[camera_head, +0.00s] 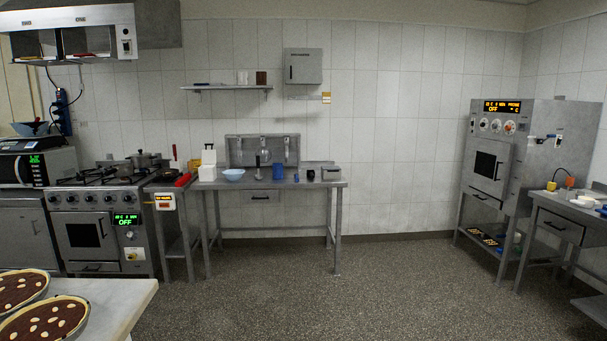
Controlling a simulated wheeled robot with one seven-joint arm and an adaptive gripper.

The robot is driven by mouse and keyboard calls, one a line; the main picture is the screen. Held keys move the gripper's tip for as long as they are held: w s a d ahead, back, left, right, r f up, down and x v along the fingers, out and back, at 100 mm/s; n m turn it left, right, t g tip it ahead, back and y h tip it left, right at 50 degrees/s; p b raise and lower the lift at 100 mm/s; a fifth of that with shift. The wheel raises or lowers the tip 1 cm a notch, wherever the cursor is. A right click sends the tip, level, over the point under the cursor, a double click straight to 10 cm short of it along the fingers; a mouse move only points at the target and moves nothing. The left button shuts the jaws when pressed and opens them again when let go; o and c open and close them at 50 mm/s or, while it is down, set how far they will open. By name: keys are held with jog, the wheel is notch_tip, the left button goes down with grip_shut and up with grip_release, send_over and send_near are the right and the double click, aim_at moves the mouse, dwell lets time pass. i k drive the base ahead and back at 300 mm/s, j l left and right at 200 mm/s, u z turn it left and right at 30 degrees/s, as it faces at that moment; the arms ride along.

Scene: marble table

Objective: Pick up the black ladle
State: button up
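A small dark upright utensil (258,168), which may be the black ladle, shows at the back of the steel table (318,184) against the far wall. It is too small to tell its shape for certain. It stands in front of a metal rack (250,152) where several lighter utensils hang. My gripper is not in view.
A marble table corner (120,291) with two pies (45,322) is at the lower left. A stove (95,225) stands left of the steel table, which also holds a light blue bowl (233,175) and a blue cup (277,172). The middle floor (370,285) is clear.

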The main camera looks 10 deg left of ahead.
aim_at(257, 177)
jog(key=u, duration=0.5)
jog(key=i+u, duration=0.45)
jog(key=i, duration=4.45)
jog(key=i+z, duration=0.15)
jog(key=z, duration=0.35)
jog(key=i+z, duration=0.15)
jog(key=z, duration=0.35)
jog(key=i+j+z, duration=0.1)
jog(key=z, duration=0.35)
jog(key=j, duration=0.1)
